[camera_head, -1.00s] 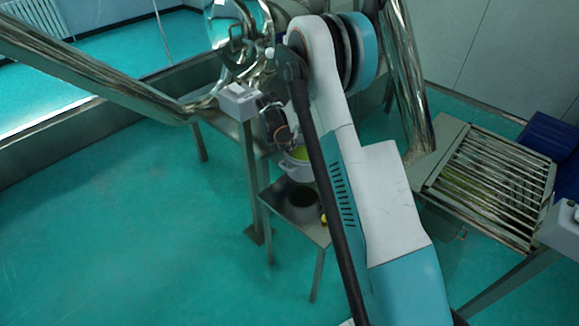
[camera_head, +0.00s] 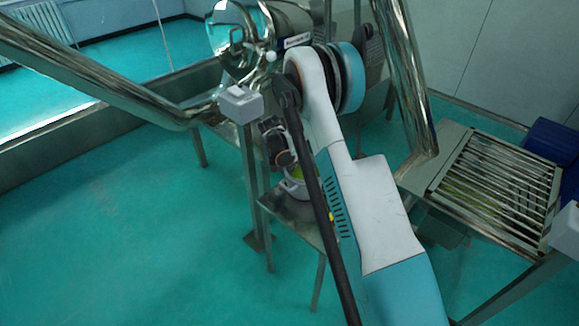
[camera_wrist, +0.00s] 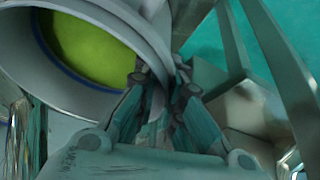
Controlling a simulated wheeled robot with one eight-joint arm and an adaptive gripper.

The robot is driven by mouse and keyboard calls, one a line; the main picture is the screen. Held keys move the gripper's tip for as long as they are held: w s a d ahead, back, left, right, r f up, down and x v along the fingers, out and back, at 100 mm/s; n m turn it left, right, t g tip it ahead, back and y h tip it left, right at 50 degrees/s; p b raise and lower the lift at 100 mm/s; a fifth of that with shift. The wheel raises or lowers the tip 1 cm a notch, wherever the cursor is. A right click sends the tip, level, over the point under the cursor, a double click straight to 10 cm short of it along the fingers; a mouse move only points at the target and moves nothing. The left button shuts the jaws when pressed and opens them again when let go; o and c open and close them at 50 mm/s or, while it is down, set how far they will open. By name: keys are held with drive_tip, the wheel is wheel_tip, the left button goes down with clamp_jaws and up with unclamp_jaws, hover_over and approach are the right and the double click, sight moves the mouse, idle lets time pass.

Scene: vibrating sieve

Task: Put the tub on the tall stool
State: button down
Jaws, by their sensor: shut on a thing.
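The tub (camera_wrist: 150,30) is a pale grey-white vessel with a blue line inside its rim and bright green contents; it fills the upper left of the wrist view, tilted in the picture. My gripper (camera_wrist: 165,105) is shut on its rim. In the head view the tub (camera_head: 294,188) is partly hidden by my arm, with my gripper (camera_head: 285,168) at its upper left. It appears over or on the square metal top of a stool (camera_head: 290,209). I cannot tell whether it touches that top.
A small yellow thing (camera_head: 331,217) shows beside my arm at the stool's right edge. A slatted metal sieve (camera_head: 495,185) stands at the right, with a blue container (camera_head: 550,140) behind it. A grey box (camera_head: 240,103) on a post stands close to my gripper. The floor at left is clear.

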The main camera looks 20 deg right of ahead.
drive_tip(key=shift+f, duration=0.1)
drive_tip(key=c, duration=1.7)
unclamp_jaws()
drive_tip(key=s+a+r+n+t+y+p, duration=0.1)
drive_tip(key=s+a+r+n, duration=0.3)
drive_tip(key=r, duration=0.7)
drive_tip(key=s+a+r+m+p, duration=0.1)
drive_tip(key=s+a+r+p, duration=0.1)
drive_tip(key=s+r, duration=0.7)
drive_tip(key=s+a+r+n+t+y+p, duration=0.1)
drive_tip(key=s+a+r+n, duration=0.2)
drive_tip(key=r, duration=1)
drive_tip(key=s+a+r+n+t+y, duration=0.1)
drive_tip(key=s+a+r+n, duration=0.1)
drive_tip(key=s, duration=0.9)
drive_tip(key=s+a+r+n+t+y, duration=0.1)
drive_tip(key=s+a+r+n+t, duration=0.1)
drive_tip(key=s, duration=0.9)
drive_tip(key=shift+s+a+n, duration=0.3)
drive_tip(key=shift+a, duration=0.6)
